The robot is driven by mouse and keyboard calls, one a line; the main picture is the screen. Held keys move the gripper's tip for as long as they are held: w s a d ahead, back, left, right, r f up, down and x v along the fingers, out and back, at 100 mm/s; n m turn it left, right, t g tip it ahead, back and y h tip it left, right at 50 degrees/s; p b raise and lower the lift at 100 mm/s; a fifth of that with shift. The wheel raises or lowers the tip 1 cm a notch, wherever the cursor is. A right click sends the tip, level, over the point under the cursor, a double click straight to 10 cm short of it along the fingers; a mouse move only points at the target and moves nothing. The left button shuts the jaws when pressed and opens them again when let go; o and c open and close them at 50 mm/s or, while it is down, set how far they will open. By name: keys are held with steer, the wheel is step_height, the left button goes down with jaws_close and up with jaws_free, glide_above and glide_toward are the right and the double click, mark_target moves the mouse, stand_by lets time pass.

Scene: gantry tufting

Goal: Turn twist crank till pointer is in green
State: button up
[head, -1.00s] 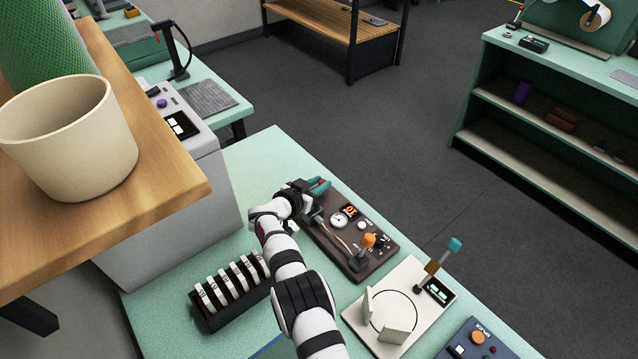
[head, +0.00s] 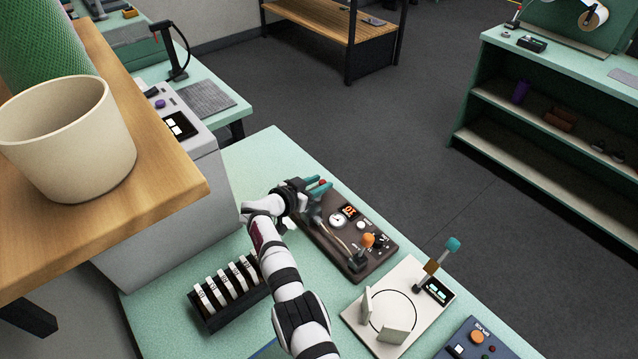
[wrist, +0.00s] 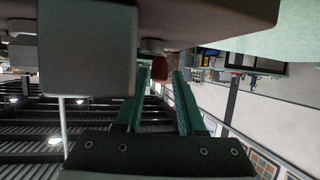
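A dark brown panel (head: 375,268) lies on the green bench, with a round white dial (head: 338,220), a small display with orange digits (head: 349,210) and an orange knob (head: 368,240). The dial's pointer and any green zone are too small to make out. My gripper (head: 321,186) is over the panel's far left end, its two teal fingers apart. A small red piece, perhaps the crank's grip, shows between the fingertips, and also in the wrist view (wrist: 158,72). Gaps show beside it there. The rest of the crank is hidden by my gripper.
A cream plate with a teal-topped lever (head: 454,244) and a blue control box (head: 474,342) stand to the right. A black rack of white pieces (head: 215,318) is left of my arm. A beige pot (head: 70,140) stands on a wooden shelf at left.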

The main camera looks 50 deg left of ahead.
steer(key=shift+o, duration=1)
steer(key=shift+s, duration=0.1)
steer(key=v, duration=0.7)
steer(key=shift+s+d+r, duration=0.1)
